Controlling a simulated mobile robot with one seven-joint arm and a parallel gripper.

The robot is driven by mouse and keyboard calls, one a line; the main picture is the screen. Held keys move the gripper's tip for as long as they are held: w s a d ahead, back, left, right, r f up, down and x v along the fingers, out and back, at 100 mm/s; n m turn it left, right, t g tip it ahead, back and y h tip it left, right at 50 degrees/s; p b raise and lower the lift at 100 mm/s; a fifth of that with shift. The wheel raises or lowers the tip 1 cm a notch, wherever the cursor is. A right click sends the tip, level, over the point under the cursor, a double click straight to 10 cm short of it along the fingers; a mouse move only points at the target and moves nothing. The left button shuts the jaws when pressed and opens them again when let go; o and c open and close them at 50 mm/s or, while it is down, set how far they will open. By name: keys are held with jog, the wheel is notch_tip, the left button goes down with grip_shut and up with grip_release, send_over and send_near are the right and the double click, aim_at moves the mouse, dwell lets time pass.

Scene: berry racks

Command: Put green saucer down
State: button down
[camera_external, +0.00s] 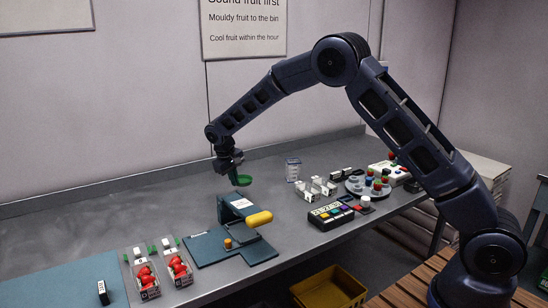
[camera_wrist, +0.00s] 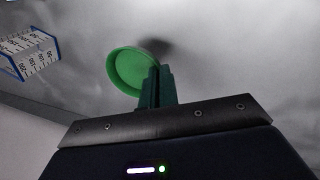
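The green saucer (camera_external: 240,180) hangs from my gripper (camera_external: 231,168) above the grey bench in the external view. It is tilted there. In the wrist view the saucer (camera_wrist: 128,72) shows as a round green dish at the end of my dark green fingers (camera_wrist: 156,85). The fingers are close together on the saucer's rim. A dark shadow lies beside the saucer on the grey surface in the wrist view.
The grey bench (camera_external: 120,205) is bare to the left of my gripper. A blue-green stand with a yellow handle (camera_external: 259,219) is in front. Two red-fruit punnets (camera_external: 146,280) stand front left.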

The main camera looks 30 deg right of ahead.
jog(key=shift+f, duration=2.45)
jog(key=shift+f, duration=0.1)
jog(key=c, duration=1.7)
grip_release()
jog(key=v, duration=1.2)
